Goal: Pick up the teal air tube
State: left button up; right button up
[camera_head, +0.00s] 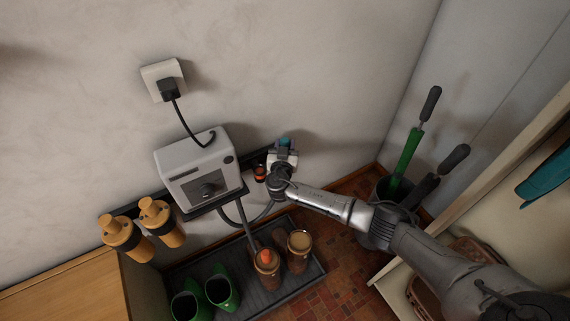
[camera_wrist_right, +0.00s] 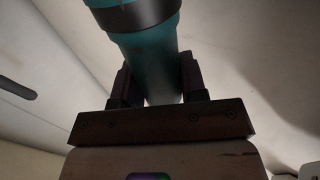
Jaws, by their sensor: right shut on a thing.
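The teal air tube (camera_head: 285,142) shows as a small teal piece at the far end of my right gripper (camera_head: 283,157), close to the wall. The rest of it is hidden by the gripper in the head view. In the right wrist view the teal tube (camera_wrist_right: 150,48), with a dark band around it, stands between the two dark fingers of my right gripper (camera_wrist_right: 157,85). The gripper is shut on it. My left gripper is in neither view.
A grey box (camera_head: 198,168) with a hose sits on the wall, below a plugged socket (camera_head: 162,80). Two yellow-orange objects (camera_head: 160,220) are left of it. Boots stand on a dark tray (camera_head: 302,285) below. A bucket of long-handled tools (camera_head: 402,192) stands to the right.

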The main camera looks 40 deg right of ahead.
jog(key=shift+r+p, duration=0.3)
jog(key=shift+r, duration=0.25)
notch_tip(320, 180, up, 27)
jog(key=p, duration=0.9)
